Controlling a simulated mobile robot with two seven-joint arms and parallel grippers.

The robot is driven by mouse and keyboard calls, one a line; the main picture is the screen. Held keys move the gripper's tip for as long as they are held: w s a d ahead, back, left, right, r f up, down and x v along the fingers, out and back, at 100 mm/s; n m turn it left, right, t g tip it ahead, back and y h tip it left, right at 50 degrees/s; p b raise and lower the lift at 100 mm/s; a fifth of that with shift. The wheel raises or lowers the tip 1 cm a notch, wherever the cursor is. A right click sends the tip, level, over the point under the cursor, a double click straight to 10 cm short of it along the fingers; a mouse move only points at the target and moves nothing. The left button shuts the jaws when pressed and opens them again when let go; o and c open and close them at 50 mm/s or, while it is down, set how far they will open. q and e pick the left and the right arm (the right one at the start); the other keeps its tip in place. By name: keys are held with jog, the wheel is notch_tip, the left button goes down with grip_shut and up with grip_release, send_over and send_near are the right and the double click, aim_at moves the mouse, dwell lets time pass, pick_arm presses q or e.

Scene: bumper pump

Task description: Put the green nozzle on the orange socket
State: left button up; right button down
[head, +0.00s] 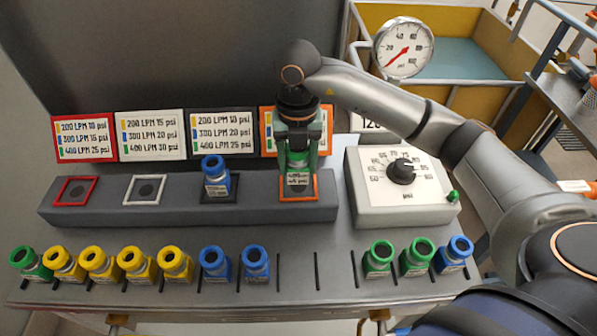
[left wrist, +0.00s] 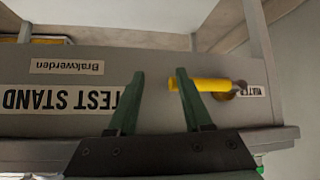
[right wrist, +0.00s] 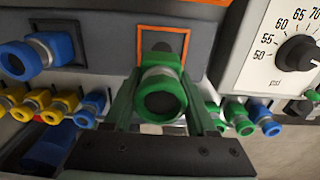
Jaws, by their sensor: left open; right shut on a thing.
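My right gripper (head: 298,150) points down over the orange socket (head: 314,190) at the right end of the grey block. It is shut on a green nozzle (head: 298,178) with a white label, held upright between the fingers. In the right wrist view the nozzle's green ring (right wrist: 160,95) is between the fingers, with the orange frame (right wrist: 187,45) around its base. I cannot tell whether the nozzle is seated or just above. My left gripper (left wrist: 158,75) is open and empty, facing the test stand's front; it is outside the head view.
A blue nozzle (head: 215,178) stands on the black socket beside it. The red socket (head: 75,191) and white socket (head: 145,190) are empty. Several nozzles stand in the front row. A dial box (head: 400,188) is close on the right, label cards (head: 152,135) behind.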

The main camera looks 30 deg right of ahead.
aim_at(299, 174)
jog(key=shift+w+d+f, duration=0.15)
jog(key=shift+w+f, duration=0.05)
jog(key=shift+f, duration=0.8)
jog(key=shift+w+d+f, duration=0.15)
jog(key=shift+f, duration=0.85)
jog(key=shift+f, duration=0.1)
jog(key=shift+c, duration=1)
grip_release()
notch_tip(299, 174, up, 12)
jog(key=shift+r+p, duration=0.1)
jog(key=shift+p, duration=0.3)
